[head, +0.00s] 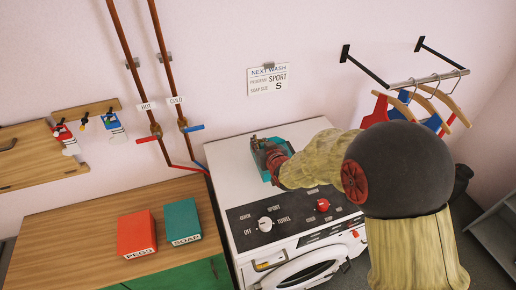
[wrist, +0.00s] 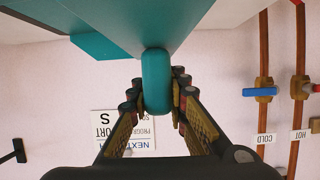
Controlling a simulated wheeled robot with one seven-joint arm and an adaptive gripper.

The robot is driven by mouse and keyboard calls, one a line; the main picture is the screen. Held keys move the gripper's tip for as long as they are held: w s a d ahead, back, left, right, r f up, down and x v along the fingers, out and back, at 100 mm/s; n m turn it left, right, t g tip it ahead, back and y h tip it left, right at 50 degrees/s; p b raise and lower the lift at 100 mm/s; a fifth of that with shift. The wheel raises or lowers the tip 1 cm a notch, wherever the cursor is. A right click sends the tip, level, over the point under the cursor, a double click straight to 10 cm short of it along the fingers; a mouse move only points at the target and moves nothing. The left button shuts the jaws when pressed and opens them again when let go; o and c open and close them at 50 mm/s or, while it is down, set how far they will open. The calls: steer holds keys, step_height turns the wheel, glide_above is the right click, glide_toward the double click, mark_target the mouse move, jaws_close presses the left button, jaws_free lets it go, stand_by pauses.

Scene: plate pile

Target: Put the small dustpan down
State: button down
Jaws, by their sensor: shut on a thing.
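The small dustpan is teal. In the head view its pan (head: 308,131) shows above the washing machine's white top, partly hidden behind my arm. My gripper (head: 270,154) is over the left part of that top, shut on the dustpan's handle. In the wrist view, which is upside down, the rounded teal handle (wrist: 156,80) sits between the two fingers of my gripper (wrist: 155,92). The flat pan extends to the upper left there, close to a white surface. I cannot tell whether the pan touches the top.
The washing machine (head: 228,165) has knobs on its front panel. Left of it, a wooden counter (head: 80,225) holds a red PEGS box (head: 137,232) and a teal SOAP box (head: 182,220). Pipes with hot and cold taps run up the wall behind. A hanger rail (head: 425,80) is at right.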

steer(key=shift+w+f, duration=0.1)
steer(key=shift+f, duration=1.45)
steer(key=shift+f, duration=0.2)
steer(key=c, duration=1.8)
jaws_free()
steer(key=shift+o, duration=0.4)
steer(key=shift+r, duration=0.15)
steer(key=shift+r, duration=0.1)
steer(key=v, duration=1.2)
